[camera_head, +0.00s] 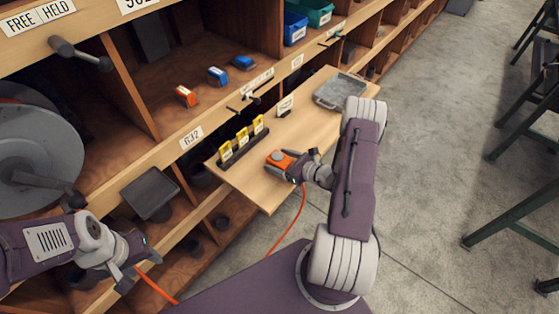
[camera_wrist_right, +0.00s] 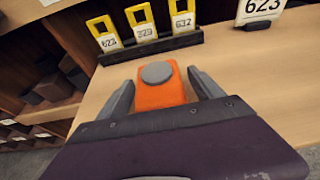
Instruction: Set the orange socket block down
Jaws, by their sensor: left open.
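The orange socket block (camera_head: 279,160) with a round grey cap is at the near part of the wooden shelf board. My right gripper (camera_head: 286,163) has its fingers on either side of the block, and I take it as shut on it. In the right wrist view the block (camera_wrist_right: 161,88) shows between the two fingers. Whether its underside touches the board is hidden. An orange cable (camera_head: 298,212) hangs down from beside my right gripper. My left gripper (camera_head: 140,264) is open at the lower left, with a stretch of orange cable (camera_head: 157,290) by it.
A black rack (camera_head: 243,150) with several yellow tags stands just behind the block. A grey tray (camera_head: 338,91) and a 623 sign (camera_head: 285,105) are further along the wooden board (camera_head: 309,127). Small orange and blue blocks sit in the cubby.

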